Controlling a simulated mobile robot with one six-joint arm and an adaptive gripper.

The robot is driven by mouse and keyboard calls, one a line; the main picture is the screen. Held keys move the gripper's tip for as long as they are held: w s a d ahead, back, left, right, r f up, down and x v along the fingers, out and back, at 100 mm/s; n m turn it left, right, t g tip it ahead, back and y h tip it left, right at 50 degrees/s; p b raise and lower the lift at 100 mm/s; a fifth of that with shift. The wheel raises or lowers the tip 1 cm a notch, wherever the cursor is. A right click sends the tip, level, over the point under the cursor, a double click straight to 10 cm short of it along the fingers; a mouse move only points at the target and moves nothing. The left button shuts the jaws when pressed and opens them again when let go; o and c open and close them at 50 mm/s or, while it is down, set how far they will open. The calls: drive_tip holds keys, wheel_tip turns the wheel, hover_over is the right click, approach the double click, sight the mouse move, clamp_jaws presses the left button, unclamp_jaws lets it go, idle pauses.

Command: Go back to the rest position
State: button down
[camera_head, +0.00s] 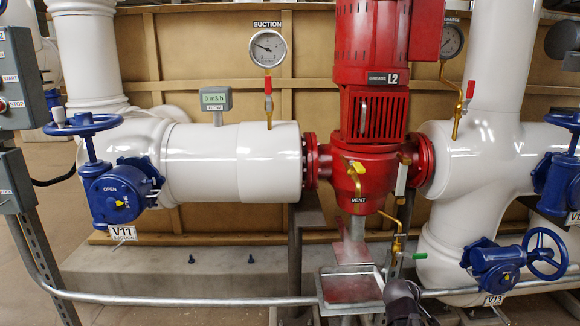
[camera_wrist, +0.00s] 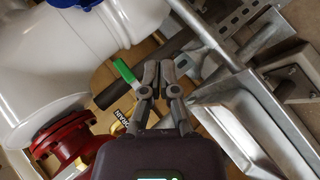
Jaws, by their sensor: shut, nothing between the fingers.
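My gripper (camera_wrist: 157,83) shows in the wrist view with its two grey fingers together and nothing between them. Just left of the fingertips is the green-handled drain valve (camera_wrist: 124,71). I cannot tell whether the fingers touch it. In the head view the green handle (camera_head: 419,256) sits below the red pump (camera_head: 372,110). A dark part of my arm shows at the bottom edge of the head view, right of the metal drip tray (camera_head: 349,307); the fingertips cannot be made out there.
A metal rail (camera_head: 200,299) runs across the front. Blue valves V11 (camera_head: 118,192) and V13 (camera_head: 497,265) flank the pump on white pipes (camera_head: 205,165). A grey control box (camera_head: 20,85) stands at the far left. The drip tray fills the wrist view's right side (camera_wrist: 235,115).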

drive_tip(key=s+a+f+m+g+y+p, duration=0.2)
drive_tip(key=s+a+m+g+y, duration=0.15)
drive_tip(key=s+a, duration=0.45)
drive_tip(key=s+a+f+m+g+y+p, duration=0.15)
drive_tip(key=s+a+g+y, duration=0.3)
drive_tip(key=a, duration=0.75)
wheel_tip(320, 180, up, 36)
drive_tip(key=p, duration=3.7)
drive_tip(key=shift+r, duration=0.15)
drive_tip(key=shift+d, duration=0.1)
